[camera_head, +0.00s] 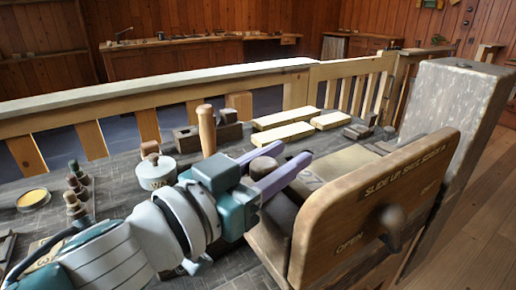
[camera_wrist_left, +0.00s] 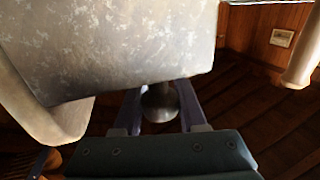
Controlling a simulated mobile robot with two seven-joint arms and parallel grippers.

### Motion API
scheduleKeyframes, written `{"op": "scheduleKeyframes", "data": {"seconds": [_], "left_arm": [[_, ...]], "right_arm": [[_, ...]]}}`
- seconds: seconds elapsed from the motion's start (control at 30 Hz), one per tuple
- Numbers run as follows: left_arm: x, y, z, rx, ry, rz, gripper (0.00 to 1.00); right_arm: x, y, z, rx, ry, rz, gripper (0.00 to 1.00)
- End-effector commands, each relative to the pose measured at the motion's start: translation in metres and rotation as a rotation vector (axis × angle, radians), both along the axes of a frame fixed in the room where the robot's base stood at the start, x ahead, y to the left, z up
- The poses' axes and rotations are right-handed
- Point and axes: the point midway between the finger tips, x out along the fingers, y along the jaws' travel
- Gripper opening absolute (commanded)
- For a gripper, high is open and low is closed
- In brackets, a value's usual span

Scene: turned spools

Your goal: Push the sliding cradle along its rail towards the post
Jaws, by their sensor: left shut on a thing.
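My left gripper (camera_head: 294,153) reaches in from the left with its two purple fingers on either side of a dark round knob (camera_head: 264,167). The knob also shows between the fingers in the left wrist view (camera_wrist_left: 160,104), and the gripper is shut on it. The knob seems to belong to the sliding cradle, mostly hidden behind my gripper and a wooden board. A tall mottled grey post (camera_head: 455,100) stands to the right, apart from the gripper. A mottled grey mass (camera_wrist_left: 120,45) fills the upper wrist view. The rail cannot be made out clearly. My right gripper is not in view.
An upright wooden board (camera_head: 365,210) with lettering and a knob stands right of my gripper, close by.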

Motion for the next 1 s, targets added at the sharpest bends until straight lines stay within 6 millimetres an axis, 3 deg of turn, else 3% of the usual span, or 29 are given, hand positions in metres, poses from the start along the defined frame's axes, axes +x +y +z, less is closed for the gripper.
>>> {"op": "scheduleKeyframes", "data": {"seconds": [0.2,0.63,0.67,0.9,1.0], "left_arm": [[0.0058,-0.0094,-0.0008,0.000,0.001,-0.001,0.00],[0.0068,-0.0106,-0.0008,-0.001,0.002,0.000,0.00],[0.0068,-0.0106,-0.0008,-0.001,0.002,0.000,0.44],[0.0068,-0.0103,-0.0006,0.000,0.001,0.000,0.71],[0.0069,-0.0102,-0.0005,-0.001,0.001,0.000,0.71]], "right_arm": [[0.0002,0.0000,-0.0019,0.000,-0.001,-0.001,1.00],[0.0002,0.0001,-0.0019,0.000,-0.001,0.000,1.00],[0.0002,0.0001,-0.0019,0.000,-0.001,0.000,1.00],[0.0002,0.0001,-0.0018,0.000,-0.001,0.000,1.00],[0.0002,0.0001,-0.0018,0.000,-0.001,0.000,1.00]]}}
